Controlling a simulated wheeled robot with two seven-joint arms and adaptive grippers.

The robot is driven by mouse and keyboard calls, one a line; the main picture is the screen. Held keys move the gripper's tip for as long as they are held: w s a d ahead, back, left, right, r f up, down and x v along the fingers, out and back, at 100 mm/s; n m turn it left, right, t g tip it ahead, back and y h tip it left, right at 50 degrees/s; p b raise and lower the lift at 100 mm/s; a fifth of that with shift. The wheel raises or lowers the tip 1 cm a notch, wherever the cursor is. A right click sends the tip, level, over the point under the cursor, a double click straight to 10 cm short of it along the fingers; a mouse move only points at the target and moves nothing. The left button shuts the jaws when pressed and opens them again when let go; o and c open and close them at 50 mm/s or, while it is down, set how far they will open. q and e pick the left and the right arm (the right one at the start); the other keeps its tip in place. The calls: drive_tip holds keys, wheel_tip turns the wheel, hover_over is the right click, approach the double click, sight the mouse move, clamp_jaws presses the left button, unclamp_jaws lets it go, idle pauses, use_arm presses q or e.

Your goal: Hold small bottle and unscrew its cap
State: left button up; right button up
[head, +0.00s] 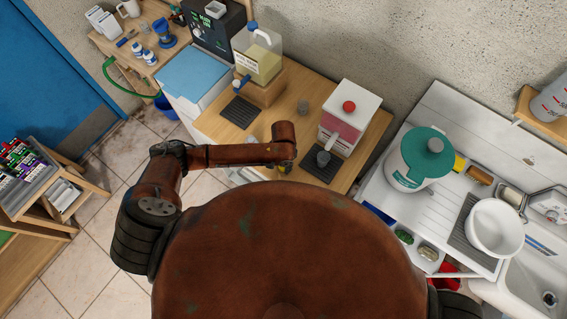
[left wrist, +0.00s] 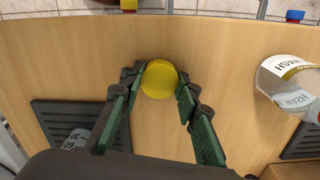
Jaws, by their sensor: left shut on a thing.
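In the left wrist view a round yellow cap (left wrist: 160,78) is seen from above, over the wooden counter (left wrist: 230,45). My left gripper (left wrist: 158,82) has one fingertip on each side of the cap and is shut on it. The bottle body under the cap is hidden, so I cannot tell its shape. In the head view my left arm reaches over the front of the wooden counter (head: 215,125), and its wrist hides most of the gripper. A small bit of yellow (head: 282,169) shows just below the wrist. My right gripper is in neither view.
A second dark mat (head: 238,112) lies by a jug (head: 258,60) of yellow liquid. A white container labelled WASH (left wrist: 287,75) is right of the gripper in the wrist view.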

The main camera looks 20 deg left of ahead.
use_arm(q)
drive_tip(key=shift+f, duration=0.15)
idle(0.4)
drive_tip(key=o, duration=1.4)
drive_tip(key=shift+c, duration=0.2)
wheel_tip(320, 180, up, 12)
